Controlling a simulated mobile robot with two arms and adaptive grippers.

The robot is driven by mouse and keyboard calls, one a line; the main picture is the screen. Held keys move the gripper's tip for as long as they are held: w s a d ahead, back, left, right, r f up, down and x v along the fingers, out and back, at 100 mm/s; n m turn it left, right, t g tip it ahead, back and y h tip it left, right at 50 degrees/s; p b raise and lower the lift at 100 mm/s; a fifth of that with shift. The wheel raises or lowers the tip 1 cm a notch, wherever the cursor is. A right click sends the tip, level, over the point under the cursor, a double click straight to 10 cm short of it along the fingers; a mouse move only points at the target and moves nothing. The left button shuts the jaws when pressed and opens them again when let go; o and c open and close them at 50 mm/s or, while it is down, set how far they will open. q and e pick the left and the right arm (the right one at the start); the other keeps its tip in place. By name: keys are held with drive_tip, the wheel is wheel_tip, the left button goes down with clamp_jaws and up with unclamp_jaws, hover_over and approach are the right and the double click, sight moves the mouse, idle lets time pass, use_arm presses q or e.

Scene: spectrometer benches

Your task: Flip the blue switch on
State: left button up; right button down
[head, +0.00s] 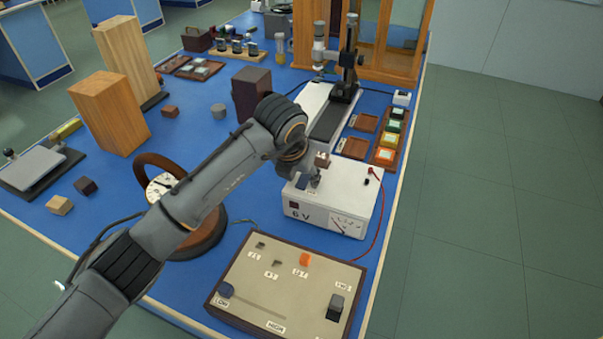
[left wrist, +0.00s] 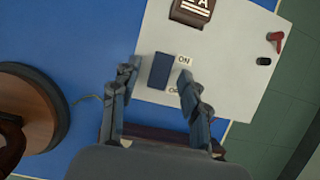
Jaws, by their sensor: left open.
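The blue switch (left wrist: 160,71) is a dark blue rocker on top of a white power box, with an ON label beside its upper end and a partly hidden label near its lower end. In the head view, the switch (head: 302,181) sits on the near left part of the white box (head: 335,200) marked 6 V. My left gripper (left wrist: 158,82) is open, its two fingers on either side of the switch's lower part. I cannot tell whether they touch it. In the head view, the left gripper (head: 313,178) is small and partly hidden by its wrist. My right gripper is not in view.
A brown block marked A (left wrist: 192,12) and red (left wrist: 275,40) and black (left wrist: 264,61) terminals are on the box. A beige control panel (head: 250,265) with a blue slider knob (head: 226,290) lies in front. A round brown-rimmed dial (head: 205,240) stands left, under my arm.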

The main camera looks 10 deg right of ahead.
use_arm(q)
drive_tip(key=shift+c, duration=1.3)
clamp_jaws()
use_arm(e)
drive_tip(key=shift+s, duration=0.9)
use_arm(q)
drive_tip(key=shift+w+d+r+g, duration=0.15)
drive_tip(key=shift+g, duration=0.15)
drive_tip(key=shift+w+d+g+y, duration=0.15)
drive_tip(key=shift+w+g+y, duration=0.1)
drive_tip(key=shift+g+y, duration=0.7)
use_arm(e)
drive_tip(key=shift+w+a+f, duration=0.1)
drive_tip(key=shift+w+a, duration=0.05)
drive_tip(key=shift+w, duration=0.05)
